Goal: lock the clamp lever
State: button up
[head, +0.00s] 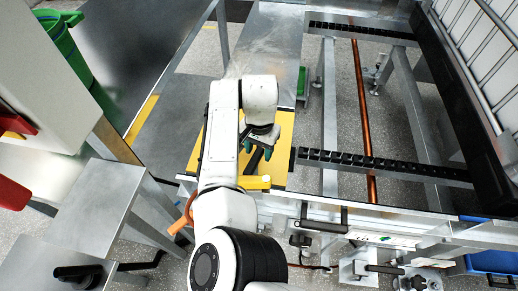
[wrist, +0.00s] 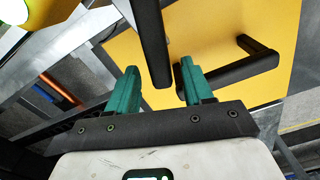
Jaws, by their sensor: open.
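A black bar (wrist: 150,40), which looks like the clamp lever, reaches over a yellow plate (wrist: 210,30) in the wrist view. Its near end lies between the green fingertips of my gripper (wrist: 160,83), with a gap visible on each side. The fingers are open and hold nothing. My arm hides part of the plate and the bar's base.
A yellow rounded part (head: 255,182) shows at the plate's near edge. Black roller rails (head: 385,165) and a metal frame are on the right. A metal table (head: 265,45) lies beyond the plate. Black handles (head: 320,225) are at the front. A green bin (head: 65,40) is far left.

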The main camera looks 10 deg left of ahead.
aim_at(257, 151)
jog(key=shift+f, duration=0.1)
jog(key=shift+c, duration=0.2)
grip_shut()
jog(key=shift+a+r+n+p, duration=0.1)
jog(key=shift+r+n+p, duration=0.1)
jog(key=shift+n+p, duration=0.45)
jog(key=shift+w+a+f+n+p, duration=0.1)
jog(key=shift+a+n+p, duration=0.1)
jog(key=shift+n+p, duration=0.3)
jog(key=shift+f, duration=0.1)
jog(key=shift+o, duration=0.2)
grip_release()
notch_tip(257, 151, up, 11)
jog(key=shift+p, duration=0.45)
jog(key=shift+f, duration=0.1)
